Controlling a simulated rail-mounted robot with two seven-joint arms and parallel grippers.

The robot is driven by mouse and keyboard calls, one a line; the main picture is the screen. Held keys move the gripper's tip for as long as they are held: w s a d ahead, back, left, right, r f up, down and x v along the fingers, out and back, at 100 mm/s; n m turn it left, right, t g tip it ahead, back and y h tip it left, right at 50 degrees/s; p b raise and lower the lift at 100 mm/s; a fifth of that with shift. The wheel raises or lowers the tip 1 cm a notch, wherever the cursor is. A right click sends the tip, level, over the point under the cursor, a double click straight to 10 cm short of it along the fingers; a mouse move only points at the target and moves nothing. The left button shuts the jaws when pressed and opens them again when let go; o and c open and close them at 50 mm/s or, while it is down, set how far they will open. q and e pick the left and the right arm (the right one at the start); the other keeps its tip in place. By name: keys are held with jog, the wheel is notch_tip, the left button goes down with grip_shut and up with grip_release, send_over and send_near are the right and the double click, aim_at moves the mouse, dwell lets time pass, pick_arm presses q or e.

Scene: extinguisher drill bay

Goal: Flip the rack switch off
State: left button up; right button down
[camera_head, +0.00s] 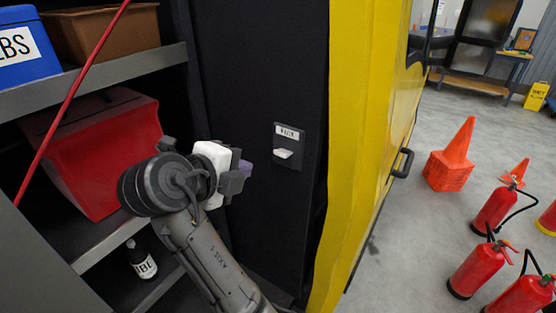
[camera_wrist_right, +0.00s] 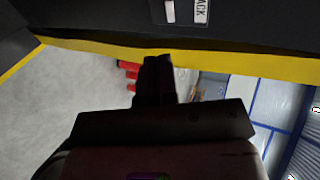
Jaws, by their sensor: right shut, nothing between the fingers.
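The rack switch (camera_head: 284,154) is a small white rocker on a dark plate with a white label, fixed to the dark side panel inside the rack. Its lower part juts out from the plate. In the right wrist view the switch (camera_wrist_right: 170,11) shows at the top edge, next to a label reading "ACK". My right gripper (camera_head: 246,168) is shut and empty, to the left of the switch and apart from it. In the right wrist view its dark fingers (camera_wrist_right: 157,65) are together, below the switch plate. My left gripper is not in view.
A red bin (camera_head: 100,150), a blue box (camera_head: 25,45) and a brown bin (camera_head: 105,32) sit on shelves at left. A yellow door (camera_head: 360,130) stands right of the switch panel. Orange cones (camera_head: 450,160) and several red extinguishers (camera_head: 480,268) stand on the floor beyond.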

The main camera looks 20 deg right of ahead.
aim_at(283, 159)
jog(key=x, duration=1.3)
jog(key=shift+w+d+f+p, duration=0.1)
jog(key=shift+p, duration=0.25)
jog(key=shift+w+d+f, duration=0.15)
jog(key=shift+d, duration=0.1)
